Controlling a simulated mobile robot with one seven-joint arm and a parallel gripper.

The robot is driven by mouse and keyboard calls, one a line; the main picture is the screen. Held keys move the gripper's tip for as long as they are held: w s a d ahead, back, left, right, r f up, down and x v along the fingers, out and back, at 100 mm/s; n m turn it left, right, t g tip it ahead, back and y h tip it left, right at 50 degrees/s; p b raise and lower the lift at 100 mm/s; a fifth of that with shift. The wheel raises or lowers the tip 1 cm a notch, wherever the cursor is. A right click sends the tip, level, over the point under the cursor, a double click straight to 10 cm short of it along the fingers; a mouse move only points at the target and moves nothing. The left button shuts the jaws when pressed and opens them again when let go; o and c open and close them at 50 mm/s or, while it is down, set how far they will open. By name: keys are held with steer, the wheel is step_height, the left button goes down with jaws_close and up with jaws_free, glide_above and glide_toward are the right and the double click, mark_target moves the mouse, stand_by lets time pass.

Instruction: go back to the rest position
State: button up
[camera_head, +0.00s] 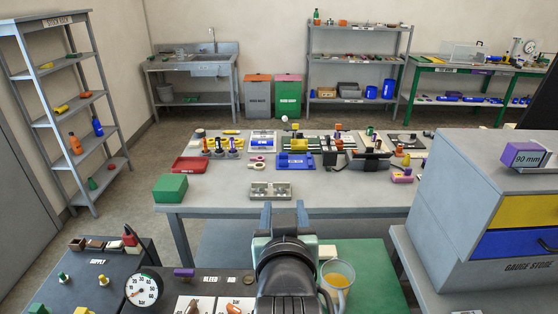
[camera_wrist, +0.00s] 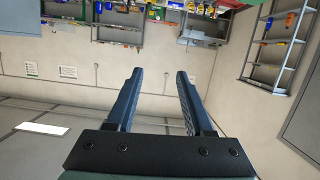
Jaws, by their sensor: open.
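My gripper (camera_head: 284,214) shows from behind in the head view, at the lower middle, held up in front of the near edge of the grey work table (camera_head: 330,198). In the wrist view my gripper (camera_wrist: 160,75) has its two dark fingers apart with nothing between them. The wrist view is upside down and shows the far shelves, the wall and the ceiling beyond the fingers. No contact with any object shows.
A cart with a pressure gauge (camera_head: 144,288) and a yellow-filled cup (camera_head: 338,274) on a green top (camera_head: 370,262) lies close below my arm. A drawer cabinet (camera_head: 490,200) stands at right. A grey fixture (camera_head: 270,190) and a green box (camera_head: 170,188) sit on the table.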

steer(key=s+r+t, duration=0.2)
steer(key=r+t, duration=0.1)
steer(key=r, duration=0.7)
steer(key=s+r+t, duration=0.2)
steer(key=r+t, duration=0.1)
steer(key=r, duration=0.8)
steer(key=s+r+t, duration=0.6)
steer(key=s+r, duration=0.5)
steer(key=r, duration=0.3)
steer(key=shift+s+a+r+m, duration=0.15)
steer(key=shift+a+r+m, duration=0.15)
steer(key=shift+a, duration=0.15)
steer(key=shift+f, duration=0.1)
